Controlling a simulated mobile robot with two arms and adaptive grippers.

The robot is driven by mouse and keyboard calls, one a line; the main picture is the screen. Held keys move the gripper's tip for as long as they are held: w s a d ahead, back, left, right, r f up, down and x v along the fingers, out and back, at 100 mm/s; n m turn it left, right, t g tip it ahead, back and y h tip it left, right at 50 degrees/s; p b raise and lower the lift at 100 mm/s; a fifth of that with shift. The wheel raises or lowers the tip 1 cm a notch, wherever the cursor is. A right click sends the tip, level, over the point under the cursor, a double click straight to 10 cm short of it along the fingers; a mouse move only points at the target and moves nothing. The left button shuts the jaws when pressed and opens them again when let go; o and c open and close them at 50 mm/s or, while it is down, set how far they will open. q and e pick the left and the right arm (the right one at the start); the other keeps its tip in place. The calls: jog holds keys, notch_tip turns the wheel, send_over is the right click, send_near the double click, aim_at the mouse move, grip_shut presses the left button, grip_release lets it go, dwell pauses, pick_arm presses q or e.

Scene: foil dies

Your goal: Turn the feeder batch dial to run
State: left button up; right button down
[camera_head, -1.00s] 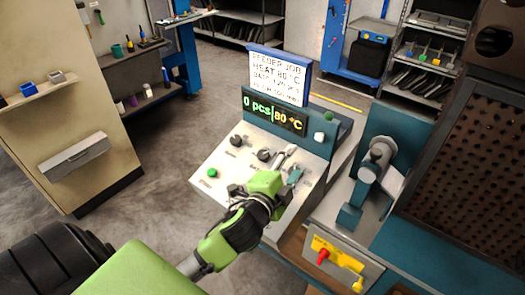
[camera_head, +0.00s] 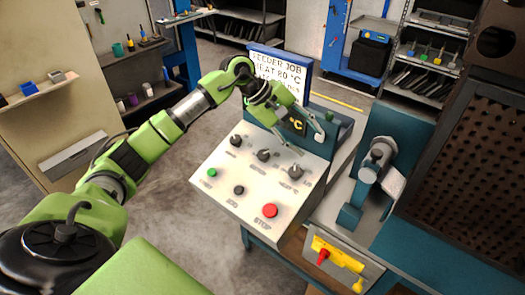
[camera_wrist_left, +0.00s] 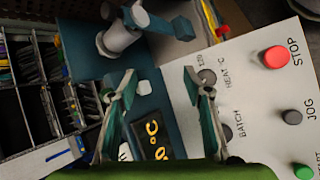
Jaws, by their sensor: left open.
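The feeder panel (camera_head: 225,178) has a row of three dark dials. The batch dial (camera_head: 263,155) is the middle one; in the left wrist view (camera_wrist_left: 226,132) it is partly hidden by a finger. The heat dial (camera_head: 295,172) is to its right, and another dial (camera_head: 236,141) to its left. Which marks the dials point to is too small to read. My left gripper (camera_head: 309,141) is open and empty, above the panel's back edge in front of the display (camera_head: 290,122). Its fingers are apart from the batch dial. My right gripper is not in view.
Along the panel's front are a green button (camera_head: 212,173), a dark jog button (camera_head: 239,190) and a red stop button (camera_head: 270,210). The job sign (camera_head: 265,60) rises behind, partly covered by my arm. A teal machine (camera_head: 350,215) stands at right.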

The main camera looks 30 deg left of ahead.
aim_at(263, 154)
pick_arm(q)
jog(key=s+a+r+m+g+y, duration=0.1)
jog(key=s+a+y, duration=0.15)
jog(key=a, duration=0.55)
jog(key=s+a+g+y, duration=0.1)
jog(key=a+y, duration=0.2)
jog(key=a, duration=0.5)
jog(key=p+x, duration=0.1)
jog(key=x, duration=0.3)
jog(key=p+x, duration=0.1)
jog(key=x, duration=0.4)
jog(key=p+x, duration=0.2)
jog(key=x, duration=0.2)
jog(key=shift+w+d+f, duration=0.15)
jog(key=shift+w+d, duration=0.05)
jog(key=shift+d, duration=0.15)
jog(key=c, duration=1.1)
